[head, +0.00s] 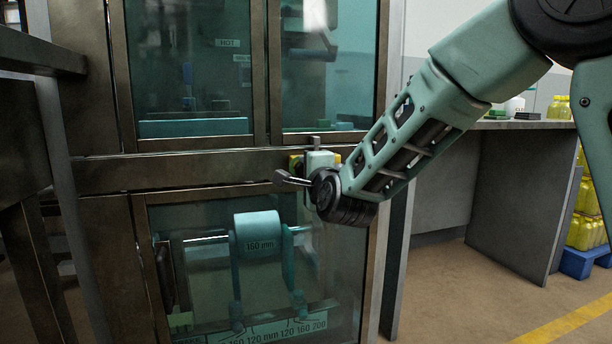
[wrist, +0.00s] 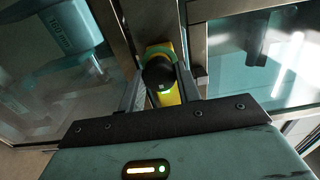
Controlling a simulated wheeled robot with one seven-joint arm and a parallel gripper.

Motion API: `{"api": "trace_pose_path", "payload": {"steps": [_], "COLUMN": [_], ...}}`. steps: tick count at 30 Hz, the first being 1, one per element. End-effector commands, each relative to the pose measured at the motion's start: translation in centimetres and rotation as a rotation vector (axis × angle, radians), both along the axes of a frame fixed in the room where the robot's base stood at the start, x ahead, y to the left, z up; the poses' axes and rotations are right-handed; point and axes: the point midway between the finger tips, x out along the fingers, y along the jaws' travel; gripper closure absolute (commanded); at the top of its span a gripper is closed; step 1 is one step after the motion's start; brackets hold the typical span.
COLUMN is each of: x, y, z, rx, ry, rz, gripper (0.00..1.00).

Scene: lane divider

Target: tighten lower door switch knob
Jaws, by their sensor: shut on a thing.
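In the head view, my gripper (head: 298,160) is at the frame rail between the upper and lower doors. Small yellow parts of the switch (head: 294,162) show beside it. The knob itself is hidden there by my gripper and wrist.
The lower glass door (head: 200,300) shows a teal roller (head: 258,234) marked 160 mm behind it. Upper glass panels (head: 190,70) are above the rail. A dark bench (head: 25,150) stands close at left. A grey counter (head: 515,190) and yellow bottles are at right, with open floor before them.

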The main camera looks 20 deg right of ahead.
Motion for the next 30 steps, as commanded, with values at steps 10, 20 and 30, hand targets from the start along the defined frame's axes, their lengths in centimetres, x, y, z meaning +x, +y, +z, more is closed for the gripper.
{"api": "trace_pose_path", "payload": {"steps": [10, 20, 30], "x": [-0.1, -0.1, -2.5], "y": [0.1, 0.1, 0.1], "z": [-0.3, -0.2, 0.1], "rx": [0.005, 0.004, 0.003], "ry": [0.008, 0.004, 0.004], "rz": [0.002, 0.001, 0.002], "gripper": [0.9, 0.45, 0.45]}}
